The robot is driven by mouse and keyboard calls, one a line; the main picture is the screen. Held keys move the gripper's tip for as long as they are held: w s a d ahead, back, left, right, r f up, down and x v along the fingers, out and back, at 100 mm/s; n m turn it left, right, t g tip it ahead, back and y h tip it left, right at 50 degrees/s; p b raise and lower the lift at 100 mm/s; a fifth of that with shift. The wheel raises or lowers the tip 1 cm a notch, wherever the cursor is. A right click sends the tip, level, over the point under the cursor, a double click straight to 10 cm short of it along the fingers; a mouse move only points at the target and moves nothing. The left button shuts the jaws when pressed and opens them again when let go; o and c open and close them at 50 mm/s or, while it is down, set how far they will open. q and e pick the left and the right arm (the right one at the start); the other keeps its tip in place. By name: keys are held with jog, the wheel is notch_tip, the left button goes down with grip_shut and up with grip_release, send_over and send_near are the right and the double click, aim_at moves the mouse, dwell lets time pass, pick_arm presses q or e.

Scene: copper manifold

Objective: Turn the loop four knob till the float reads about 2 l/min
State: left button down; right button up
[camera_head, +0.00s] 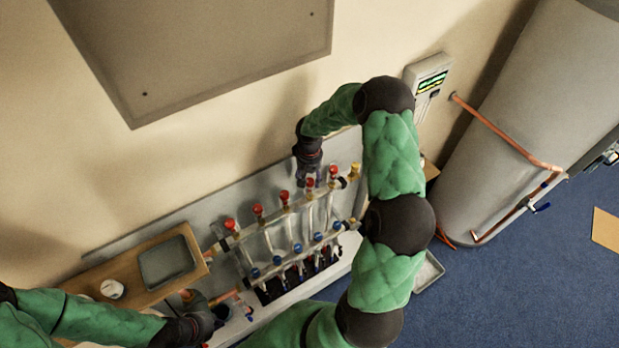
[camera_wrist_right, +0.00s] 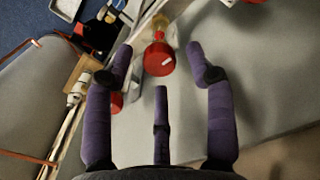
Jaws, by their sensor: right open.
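The manifold (camera_head: 270,232) stands against the wall, with a row of red knobs on its upper bar and blue knobs on the lower one. My right gripper (camera_head: 311,178) is above the upper bar, at the fourth red knob (camera_head: 309,184) from the left. In the right wrist view its three purple fingers are spread and empty. A red knob (camera_wrist_right: 159,57) with a white mark lies between and beyond the fingertips; contact is not visible. Another red knob (camera_wrist_right: 117,103) is partly hidden behind a finger. My left gripper (camera_head: 201,318) is low at left; its jaws are unclear. Float readings are too small to read.
A wooden shelf (camera_head: 130,278) with a grey tray (camera_head: 166,262) and a white round item (camera_head: 112,289) is at left. A grey tank (camera_head: 530,110) with copper pipes stands at right. A lit display box (camera_head: 430,80) hangs on the wall.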

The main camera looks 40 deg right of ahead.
jog(key=shift+f, duration=0.55)
grip_shut()
jog(key=shift+n+b, duration=0.3)
jog(key=shift+n, duration=1.1)
jog(key=shift+r, duration=0.1)
grip_release()
